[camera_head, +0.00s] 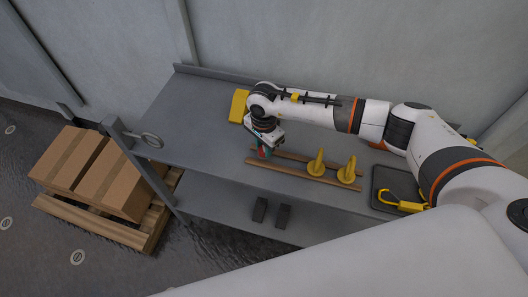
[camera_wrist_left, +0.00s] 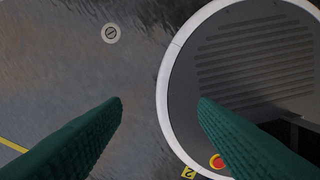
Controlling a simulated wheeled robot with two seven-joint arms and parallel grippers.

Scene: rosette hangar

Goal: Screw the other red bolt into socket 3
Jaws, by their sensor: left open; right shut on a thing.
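My right gripper (camera_head: 263,151) reaches down over the grey workbench (camera_head: 200,120), at the left end of two wooden rails. It is shut on a small red thing (camera_head: 265,153), likely the red bolt, mostly hidden by the fingers. I cannot tell whether its lower end touches the bench or a socket. Socket 3 and its number cannot be made out. My left gripper (camera_wrist_left: 160,100) is open and empty in the left wrist view, above the floor, away from the bench.
Two yellow upright pieces (camera_head: 316,164) (camera_head: 348,171) stand at the wooden rails (camera_head: 290,175). A yellow block (camera_head: 238,106) lies behind my right gripper. Cardboard boxes (camera_head: 110,180) stand on a pallet left of the bench.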

